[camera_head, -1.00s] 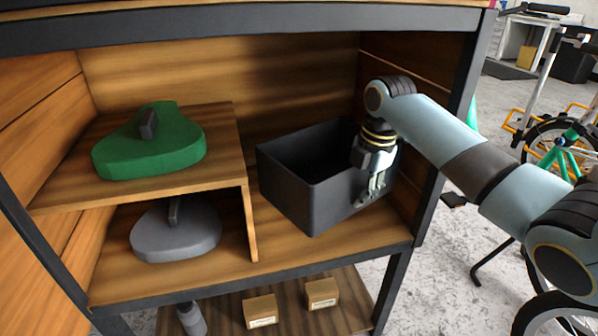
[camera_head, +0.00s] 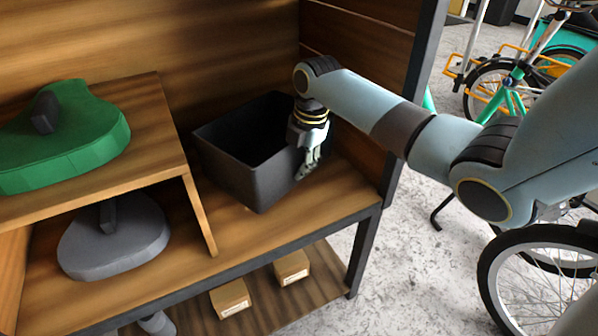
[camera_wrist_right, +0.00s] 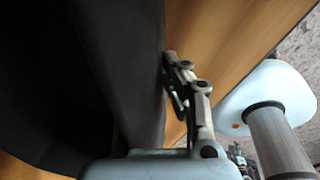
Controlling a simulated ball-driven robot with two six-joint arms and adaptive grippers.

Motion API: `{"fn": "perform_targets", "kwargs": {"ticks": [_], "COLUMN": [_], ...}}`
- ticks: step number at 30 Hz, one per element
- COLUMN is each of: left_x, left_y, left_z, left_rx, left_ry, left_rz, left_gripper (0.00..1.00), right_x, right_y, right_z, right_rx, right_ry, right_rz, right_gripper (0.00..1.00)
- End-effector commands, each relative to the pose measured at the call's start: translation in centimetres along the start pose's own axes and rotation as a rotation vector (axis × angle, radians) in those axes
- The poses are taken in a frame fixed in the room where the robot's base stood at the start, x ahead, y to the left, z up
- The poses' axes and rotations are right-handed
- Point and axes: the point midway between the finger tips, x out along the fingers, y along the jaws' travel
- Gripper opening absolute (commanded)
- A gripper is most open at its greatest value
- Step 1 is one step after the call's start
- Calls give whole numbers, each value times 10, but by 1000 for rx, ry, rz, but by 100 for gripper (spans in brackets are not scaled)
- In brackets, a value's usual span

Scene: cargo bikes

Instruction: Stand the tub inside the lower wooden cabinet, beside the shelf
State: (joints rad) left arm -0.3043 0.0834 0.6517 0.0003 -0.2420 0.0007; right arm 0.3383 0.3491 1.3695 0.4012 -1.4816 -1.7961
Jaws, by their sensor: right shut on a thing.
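The tub (camera_head: 232,178) is a black open box inside the wooden cabinet (camera_head: 290,222), to the right of the shelf (camera_head: 150,145). It looks upright, with its near corner close over the cabinet floor; I cannot tell if its base touches the floor. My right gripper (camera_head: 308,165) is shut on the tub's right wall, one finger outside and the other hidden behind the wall. In the right wrist view, the gripper (camera_wrist_right: 172,85) sits at the dark tub wall (camera_wrist_right: 135,50).
A green saddle-like piece (camera_head: 70,140) lies on the shelf and a grey one (camera_head: 115,240) below it. Small cardboard boxes (camera_head: 230,298) stand on the lower board. A dark post (camera_head: 412,100) edges the cabinet's right side, with bikes (camera_head: 510,95) beyond.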

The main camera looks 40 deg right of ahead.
Motion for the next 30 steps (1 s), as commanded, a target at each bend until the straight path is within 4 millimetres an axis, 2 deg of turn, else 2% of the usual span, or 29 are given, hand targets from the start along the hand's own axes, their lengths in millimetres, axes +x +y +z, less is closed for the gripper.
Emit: {"fn": "perform_targets", "kwargs": {"ticks": [1,3,7,14,15,19,26,30], "left_x": [5,6,4,5,4,4,4,0], "left_y": [-1,-4,-10,-13,-12,-10,-1,3], "left_z": [-3,-7,-13,-8,-7,-4,-2,-3], "left_rx": [1,2,4,6,6,5,1,-1], "left_ry": [0,1,12,4,3,-1,-5,0], "left_rz": [-2,-5,-11,-15,-14,-11,-1,3], "left_gripper": [40,40,40,40,40,40,40,40], "right_x": [11,16,15,18,18,18,18,9], "right_y": [-1,-2,-1,-2,-3,-3,-3,-2], "right_z": [0,0,0,0,0,0,0,1], "right_rx": [0,0,-1,0,0,0,0,0], "right_ry": [1,0,0,0,0,0,0,-1], "right_rz": [0,2,4,3,0,-1,0,1], "right_gripper": [0,0,0,0,11,28,30,30]}}
